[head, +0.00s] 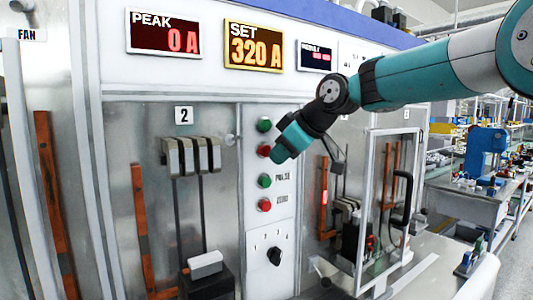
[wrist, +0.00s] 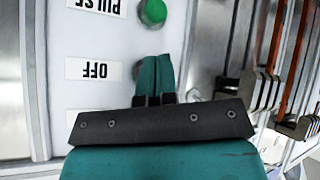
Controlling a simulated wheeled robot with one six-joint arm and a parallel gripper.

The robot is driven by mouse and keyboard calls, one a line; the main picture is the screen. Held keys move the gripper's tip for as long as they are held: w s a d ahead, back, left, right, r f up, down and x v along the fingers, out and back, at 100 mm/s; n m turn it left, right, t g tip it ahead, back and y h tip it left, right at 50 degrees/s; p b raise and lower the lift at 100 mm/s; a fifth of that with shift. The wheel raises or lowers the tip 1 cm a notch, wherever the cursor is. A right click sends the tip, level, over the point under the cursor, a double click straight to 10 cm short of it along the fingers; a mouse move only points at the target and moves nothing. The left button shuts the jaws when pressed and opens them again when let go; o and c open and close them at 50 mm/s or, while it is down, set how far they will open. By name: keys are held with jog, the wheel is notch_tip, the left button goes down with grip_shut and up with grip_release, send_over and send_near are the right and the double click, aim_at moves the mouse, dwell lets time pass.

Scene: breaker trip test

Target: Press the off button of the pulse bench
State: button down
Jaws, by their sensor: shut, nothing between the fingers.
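The control panel (head: 268,235) of the bench carries a column of green and red buttons. The upper red button (head: 264,150) shows just left of my gripper (head: 279,154) in the head view. In the wrist view the OFF label (wrist: 93,69) is upside down, and my gripper (wrist: 156,62) has its teal fingers together beside it. The fingers cover the place where that row's button would be. My gripper is shut and empty. Whether its tips touch the button or stand just off it, I cannot tell.
The green PULSE button (head: 264,181) and red ZERO button (head: 264,204) sit below, with a black rotary knob (head: 274,256) under them. A green button (head: 264,125) sits above. The SET display (head: 254,47) reads 320 A; the PEAK display (head: 163,33) reads 0 A.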

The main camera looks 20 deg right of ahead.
jog(key=s, duration=0.1)
jog(key=s+d+b, duration=0.1)
jog(key=s, duration=0.1)
jog(key=s+b, duration=0.1)
jog(key=shift+s+d, duration=0.25)
jog(key=shift+s, duration=0.1)
dwell(0.5)
jog(key=s+a+f+m+g, duration=0.1)
jog(key=s+a+f+g, duration=0.1)
jog(key=s+f, duration=0.4)
jog(key=s+a+f+m+g+h, duration=0.1)
jog(key=s+a+f+g, duration=0.1)
jog(key=s+f, duration=0.5)
jog(key=s+a+f+m+g, duration=0.2)
jog(key=s+f, duration=0.4)
jog(key=s, duration=1)
jog(key=shift+f+g, duration=0.3)
jog(key=shift+g, duration=0.5)
